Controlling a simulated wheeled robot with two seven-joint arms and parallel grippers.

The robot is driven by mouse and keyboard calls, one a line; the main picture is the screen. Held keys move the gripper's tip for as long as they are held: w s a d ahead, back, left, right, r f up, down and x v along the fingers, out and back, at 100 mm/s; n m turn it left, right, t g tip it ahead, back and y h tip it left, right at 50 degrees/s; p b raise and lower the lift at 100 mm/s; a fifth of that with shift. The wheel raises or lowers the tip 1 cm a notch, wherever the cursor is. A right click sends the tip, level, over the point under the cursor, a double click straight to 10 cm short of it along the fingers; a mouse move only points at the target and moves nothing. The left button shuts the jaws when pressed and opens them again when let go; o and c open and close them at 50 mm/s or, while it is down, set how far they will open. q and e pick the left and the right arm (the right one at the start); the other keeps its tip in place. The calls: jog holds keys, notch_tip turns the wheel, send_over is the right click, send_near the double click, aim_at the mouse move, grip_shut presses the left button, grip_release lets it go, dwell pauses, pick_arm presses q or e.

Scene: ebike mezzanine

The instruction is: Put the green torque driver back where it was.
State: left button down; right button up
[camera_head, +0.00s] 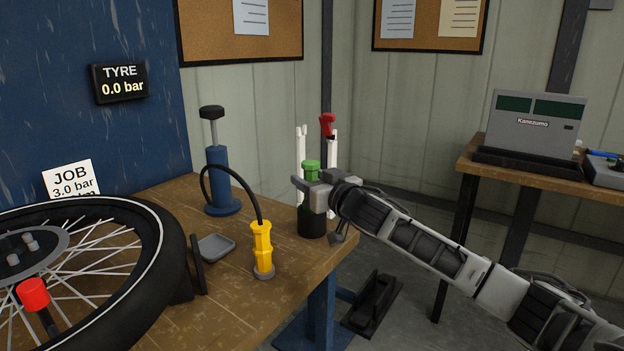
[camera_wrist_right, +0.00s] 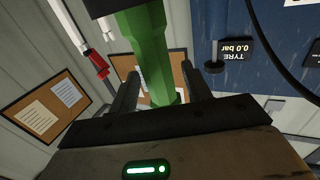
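The green torque driver (camera_head: 311,167) stands upright at the right edge of the wooden workbench. Its lower end meets a black cylindrical piece (camera_head: 312,222); whether that is a holder or part of the driver I cannot tell. My right gripper (camera_head: 316,190) is around the green handle, above the black piece. In the right wrist view the green handle (camera_wrist_right: 148,50) passes between the two fingers (camera_wrist_right: 162,75). The left finger borders the handle and a narrow gap seems to show on the right, so a firm grip is unclear. My left gripper is not in view.
Two white posts (camera_head: 301,155) stand behind the driver, with a red-topped tool (camera_head: 327,125) by the right one. A yellow tool (camera_head: 262,248), a blue pump (camera_head: 218,175), a grey dish (camera_head: 215,247) and a wheel (camera_head: 150,290) occupy the bench (camera_head: 285,290).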

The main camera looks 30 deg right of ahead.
jog(key=shift+s+f+b, duration=0.15)
jog(key=shift+f+b, duration=0.15)
jog(key=shift+b, duration=0.3)
jog(key=s+b, duration=0.2)
jog(key=s, duration=1.4)
jog(key=s+a+f+g, duration=0.2)
jog(key=s+a+f, duration=0.1)
jog(key=f, duration=0.6)
jog(key=s+a+f+g, duration=0.2)
jog(key=s+a+f, duration=0.1)
jog(key=f, duration=0.6)
jog(key=s+a+f+n+g+y, duration=0.1)
jog(key=s+a+f+y, duration=0.1)
jog(key=s+a+f, duration=0.3)
jog(key=s+a+f+g+y, duration=0.1)
jog(key=s+a+f, duration=0.5)
jog(key=a, duration=0.8)
jog(key=shift+a+n+g+y, duration=0.25)
jog(key=shift+n+g+y, duration=0.15)
